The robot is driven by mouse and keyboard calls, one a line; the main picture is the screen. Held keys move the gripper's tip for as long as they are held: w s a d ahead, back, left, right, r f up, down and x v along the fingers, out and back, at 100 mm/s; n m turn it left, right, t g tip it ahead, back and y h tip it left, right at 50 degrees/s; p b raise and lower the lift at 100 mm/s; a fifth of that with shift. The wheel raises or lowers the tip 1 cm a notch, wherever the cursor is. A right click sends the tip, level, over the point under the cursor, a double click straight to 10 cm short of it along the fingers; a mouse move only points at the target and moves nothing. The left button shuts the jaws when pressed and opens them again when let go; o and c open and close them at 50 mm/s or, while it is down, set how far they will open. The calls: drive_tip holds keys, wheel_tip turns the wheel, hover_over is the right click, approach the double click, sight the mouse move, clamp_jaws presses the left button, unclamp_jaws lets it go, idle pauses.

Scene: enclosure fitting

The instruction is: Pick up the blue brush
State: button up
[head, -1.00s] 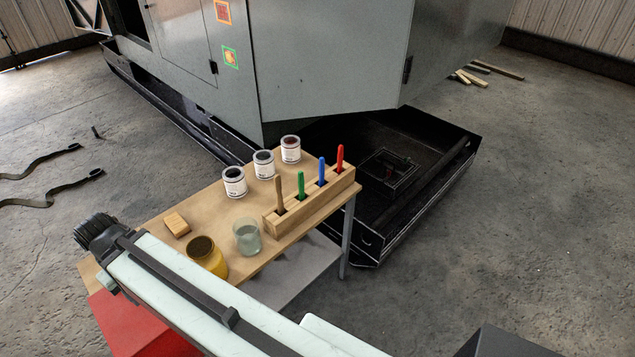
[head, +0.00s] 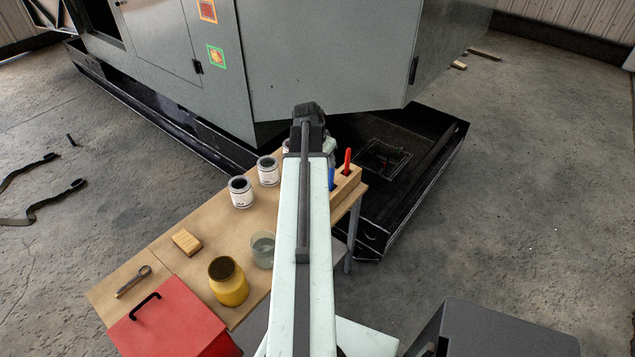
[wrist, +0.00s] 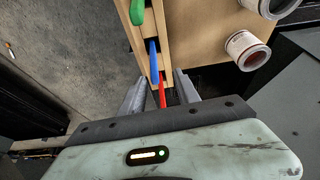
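The blue brush (head: 331,178) stands upright in a wooden holder (head: 346,188) near the right edge of the table, partly behind my arm. In the wrist view the blue brush (wrist: 153,58) lies just beyond my fingertips, between the green brush (wrist: 137,12) and the red brush (wrist: 162,94). My gripper (wrist: 159,77) is open and holds nothing. The red brush appears between its fingers, nearer to the palm than the blue one. In the head view my arm hides the fingertips, the green brush and the brown brush.
White cans (head: 241,192) stand along the table's far side. A glass jar (head: 263,250), a yellow jar (head: 228,281), a wooden block (head: 187,242) and a red toolbox (head: 172,322) occupy the near side. The large grey enclosure (head: 320,60) rises behind the table.

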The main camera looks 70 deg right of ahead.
drive_tip(key=s+d+f+b, duration=0.1)
drive_tip(key=s, duration=0.1)
drive_tip(key=b, duration=0.8)
hover_over(333, 188)
drive_tip(key=d, duration=0.1)
drive_tip(key=shift+m, duration=0.3)
drive_tip(key=f, duration=0.8)
drive_tip(key=shift+w, duration=0.2)
drive_tip(key=shift+r, duration=0.2)
clamp_jaws()
